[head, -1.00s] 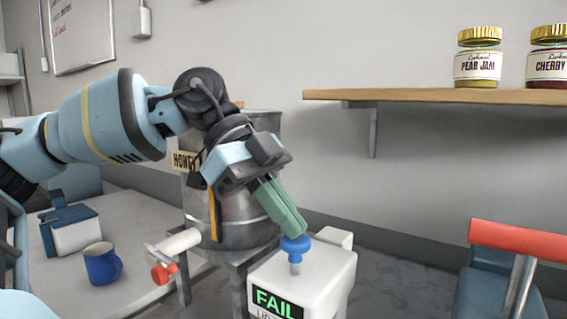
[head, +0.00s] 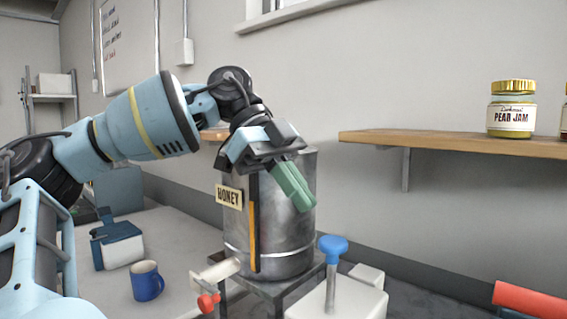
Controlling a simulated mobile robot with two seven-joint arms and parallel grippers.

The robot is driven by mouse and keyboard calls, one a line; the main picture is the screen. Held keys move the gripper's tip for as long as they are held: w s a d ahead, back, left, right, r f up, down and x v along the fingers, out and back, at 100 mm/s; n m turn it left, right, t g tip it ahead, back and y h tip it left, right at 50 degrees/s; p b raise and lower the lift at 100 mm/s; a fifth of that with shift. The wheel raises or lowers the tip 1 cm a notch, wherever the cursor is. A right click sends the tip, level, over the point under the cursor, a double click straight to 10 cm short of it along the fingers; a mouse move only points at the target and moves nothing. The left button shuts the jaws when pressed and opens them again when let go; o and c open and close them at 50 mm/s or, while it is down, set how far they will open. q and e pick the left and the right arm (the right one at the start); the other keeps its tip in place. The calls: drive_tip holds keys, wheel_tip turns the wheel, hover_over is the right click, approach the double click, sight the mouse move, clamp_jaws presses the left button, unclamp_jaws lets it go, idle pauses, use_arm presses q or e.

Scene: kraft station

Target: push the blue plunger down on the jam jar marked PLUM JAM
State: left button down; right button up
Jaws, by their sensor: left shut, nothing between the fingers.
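The blue plunger (head: 333,246) stands up on a grey stem from the top of a white box (head: 312,303), whose lower part is cut off by the bottom edge. No jar marked PLUM JAM shows. A gold-lidded jar (head: 511,110) on the shelf reads PEAR JAM. My left gripper (head: 298,202) has green fingers, shut and empty. It points down to the right, above and left of the plunger in the picture, apart from it. My right gripper is out of view.
A steel drum (head: 290,240) labelled HONEY stands behind the plunger, with a red-handled tap (head: 208,301) at its front. A blue mug (head: 147,281) sits on the left table. A wooden shelf (head: 450,142) and a red bar (head: 533,300) are at the right.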

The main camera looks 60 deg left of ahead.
use_arm(q)
drive_tip(key=v, duration=0.3)
drive_tip(key=shift+a+r, duration=0.15)
drive_tip(key=shift+r, duration=0.2)
idle(0.4)
